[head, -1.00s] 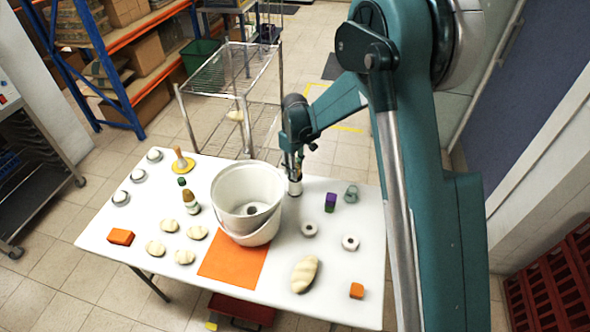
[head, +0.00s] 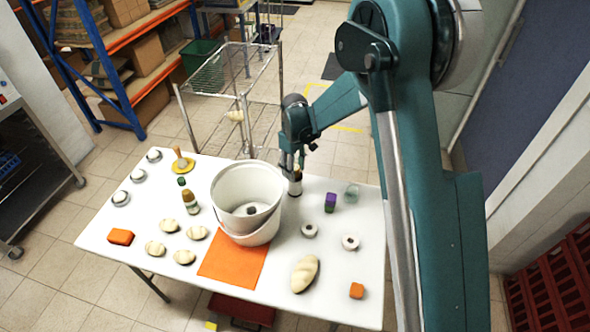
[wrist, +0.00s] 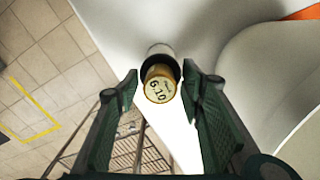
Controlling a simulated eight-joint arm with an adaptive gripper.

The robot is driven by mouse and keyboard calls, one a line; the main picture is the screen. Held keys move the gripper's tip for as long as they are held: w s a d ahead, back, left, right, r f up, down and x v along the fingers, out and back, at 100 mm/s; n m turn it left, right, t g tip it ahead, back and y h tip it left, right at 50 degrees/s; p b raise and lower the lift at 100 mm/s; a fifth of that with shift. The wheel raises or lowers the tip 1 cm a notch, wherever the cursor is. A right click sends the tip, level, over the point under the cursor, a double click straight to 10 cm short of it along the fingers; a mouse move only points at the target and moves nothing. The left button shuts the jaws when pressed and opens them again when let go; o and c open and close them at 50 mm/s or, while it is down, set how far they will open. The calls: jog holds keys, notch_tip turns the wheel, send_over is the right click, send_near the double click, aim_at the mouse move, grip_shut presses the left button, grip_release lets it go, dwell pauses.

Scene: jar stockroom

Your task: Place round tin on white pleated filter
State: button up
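My gripper (head: 290,168) is open and empty above the right-back part of the table. Its fingers (wrist: 162,82) straddle the gold top, marked "6:10", of a narrow upright cylinder (wrist: 160,90), with gaps on both sides. The cylinder (head: 295,187) has a dark upper part and a pale base. Several low round silvery-white pieces, one of them here (head: 138,176), stand at the left edge and look like tins. Two white rings with dark centres, one nearer (head: 350,242) and one farther (head: 309,230), lie at the right; pleats are too small to tell.
A large white bucket (head: 230,185) stands left of my gripper, by an orange mat (head: 225,268). Pale loaf-like pieces, a brown-topped bottle (head: 190,203), a purple-green block (head: 330,202) and orange blocks (head: 120,237) are spread around. A wire rack (head: 235,75) stands behind.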

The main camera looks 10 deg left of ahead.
aim_at(297, 168)
notch_tip(297, 168, up, 12)
dwell(0.6)
jog(key=shift+r, duration=0.1)
dwell(0.5)
jog(key=s+d+r+m+t, duration=0.1)
jog(key=s+d+r+m, duration=0.1)
jog(key=s+d+r, duration=0.35)
jog(key=s+d+r+m+t, duration=0.1)
jog(key=s+d+r+m, duration=0.15)
jog(key=d+r, duration=0.65)
jog(key=s+d+r+m+t, duration=0.15)
jog(key=s+d+r, duration=0.35)
jog(key=d, duration=0.5)
jog(key=s+d+m+t, duration=0.2)
jog(key=s+d+m, duration=0.1)
jog(key=s+d, duration=0.5)
jog(key=s+d+m+t, duration=0.1)
jog(key=s+d+m, duration=0.2)
jog(key=s+d, duration=0.6)
jog(key=s, duration=0.5)
jog(key=shift+d+f+m+t, duration=0.25)
jog(key=shift+f+m+t, duration=0.05)
jog(key=shift+t, duration=0.05)
